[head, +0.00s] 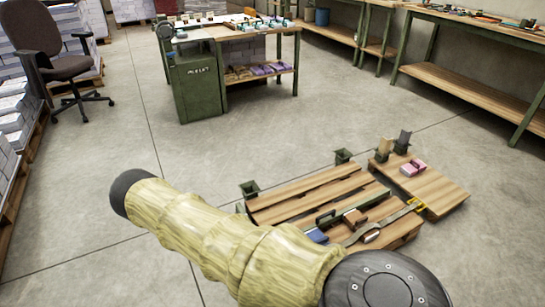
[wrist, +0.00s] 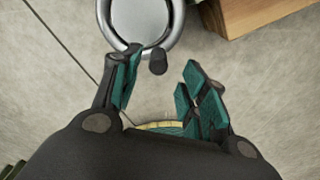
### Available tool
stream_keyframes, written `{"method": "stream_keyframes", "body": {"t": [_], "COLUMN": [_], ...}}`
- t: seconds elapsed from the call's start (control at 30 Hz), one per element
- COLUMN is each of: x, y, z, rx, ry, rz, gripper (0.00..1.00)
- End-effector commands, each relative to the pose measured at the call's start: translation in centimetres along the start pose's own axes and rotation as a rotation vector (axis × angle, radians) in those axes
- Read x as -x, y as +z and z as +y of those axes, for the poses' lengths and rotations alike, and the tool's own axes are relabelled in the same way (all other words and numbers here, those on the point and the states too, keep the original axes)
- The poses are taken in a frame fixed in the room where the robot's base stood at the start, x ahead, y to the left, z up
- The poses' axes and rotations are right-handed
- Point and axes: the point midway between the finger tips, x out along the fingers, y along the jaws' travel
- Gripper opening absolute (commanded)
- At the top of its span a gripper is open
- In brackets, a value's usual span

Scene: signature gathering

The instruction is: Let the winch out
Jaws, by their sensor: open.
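My gripper (wrist: 160,72) is open in the wrist view, with teal pads on its dark fingers. A bright metal ring around a grey disc (wrist: 146,22) lies beyond the fingertips. A short dark knob (wrist: 158,62) at its lower edge shows between the fingers; I cannot tell whether they touch it. Whether this round part belongs to the winch is not clear. In the head view a strap with a metal buckle (head: 371,235) lies over a low slatted wooden pallet (head: 310,193). My gripper does not show in the head view.
A wooden board (head: 428,187) with small blocks adjoins the pallet. A green bench with a cabinet (head: 195,88) and a round wheel (head: 166,30) stands behind. An office chair (head: 62,60) is at left, a workbench (head: 470,75) at right. Open floor lies between.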

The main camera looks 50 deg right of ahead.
Motion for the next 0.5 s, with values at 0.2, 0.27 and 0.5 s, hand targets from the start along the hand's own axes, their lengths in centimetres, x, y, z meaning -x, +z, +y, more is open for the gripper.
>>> {"method": "stream_keyframes", "body": {"t": [0.2,0.27,0.5], "x": [3.6,4.3,5.8], "y": [0.1,0.0,0.0], "z": [0.1,0.0,0.0], "rx": [0.000,0.000,0.001], "ry": [0.001,0.001,0.000], "rz": [-0.001,0.000,0.000], "gripper": [0.43,0.43,0.43]}}
